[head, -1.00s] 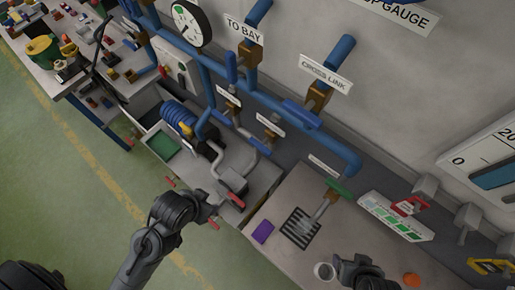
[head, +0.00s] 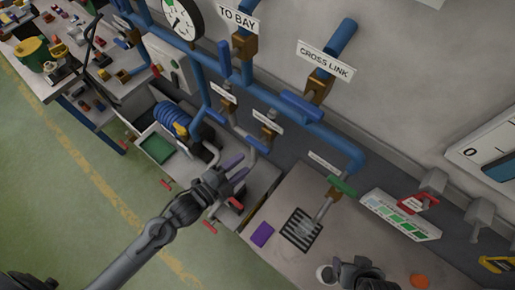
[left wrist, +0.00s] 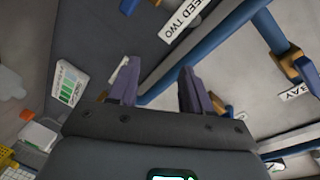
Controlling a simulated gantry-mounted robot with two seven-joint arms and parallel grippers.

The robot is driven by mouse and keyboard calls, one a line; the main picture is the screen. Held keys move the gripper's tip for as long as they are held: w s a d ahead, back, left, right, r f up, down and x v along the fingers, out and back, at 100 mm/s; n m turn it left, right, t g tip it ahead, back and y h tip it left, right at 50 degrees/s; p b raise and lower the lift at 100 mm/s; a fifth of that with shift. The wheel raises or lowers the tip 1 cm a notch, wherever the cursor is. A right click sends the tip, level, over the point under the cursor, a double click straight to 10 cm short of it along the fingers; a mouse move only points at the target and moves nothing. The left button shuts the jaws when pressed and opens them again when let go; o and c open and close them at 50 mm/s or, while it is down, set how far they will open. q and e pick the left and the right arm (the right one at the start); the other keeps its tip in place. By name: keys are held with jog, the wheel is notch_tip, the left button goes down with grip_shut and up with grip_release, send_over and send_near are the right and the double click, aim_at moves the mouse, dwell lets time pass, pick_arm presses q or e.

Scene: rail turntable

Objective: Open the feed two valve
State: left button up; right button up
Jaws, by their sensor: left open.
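My left gripper (head: 238,168) is open and empty, its two purple-grey fingers reaching towards the pipework over the grey bench. In the left wrist view, the fingers (left wrist: 158,84) are apart with a blue pipe behind them. The FEED TWO label (left wrist: 185,15) is partly cut off at the top there. In the head view, the middle small label (head: 268,120) is too small to read; it seems to be this one. Below it are a brass valve body (head: 268,133) and a blue lever (head: 258,146), just beyond the fingertips. A dark gripper, seemingly my right (head: 357,268), shows at the bottom; its jaws are unclear.
Another brass valve with a blue lever (head: 215,117) stands close on the left. The cross link lever (head: 302,107) is above right. A blue hose coil (head: 172,118) and green-handled tap (head: 341,185) flank the area. A purple block (head: 262,235) lies on the right bench.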

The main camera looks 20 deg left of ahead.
pick_arm(q)
notch_tip(320, 180, down, 6)
jog(key=w+a+m+h+b, duration=0.1)
jog(key=a+m+h+b, duration=0.1)
jog(key=m+h+b, duration=0.3)
jog(key=m+g+b, duration=0.1)
jog(key=m+b, duration=0.3)
send_near(254, 146)
jog(key=w, duration=0.1)
jog(key=p+x, duration=0.1)
jog(key=x, duration=0.8)
jog(key=shift+s+d+f+p, duration=0.1)
jog(key=shift+s+d+p, duration=0.05)
jog(key=shift+d+p, duration=0.15)
jog(key=shift+w+d+f, duration=0.1)
jog(key=shift+w+d, duration=0.35)
jog(key=shift+w, duration=0.1)
pick_arm(e)
notch_tip(254, 146, down, 9)
pick_arm(q)
grip_shut()
pick_arm(e)
jog(key=shift+a, duration=0.1)
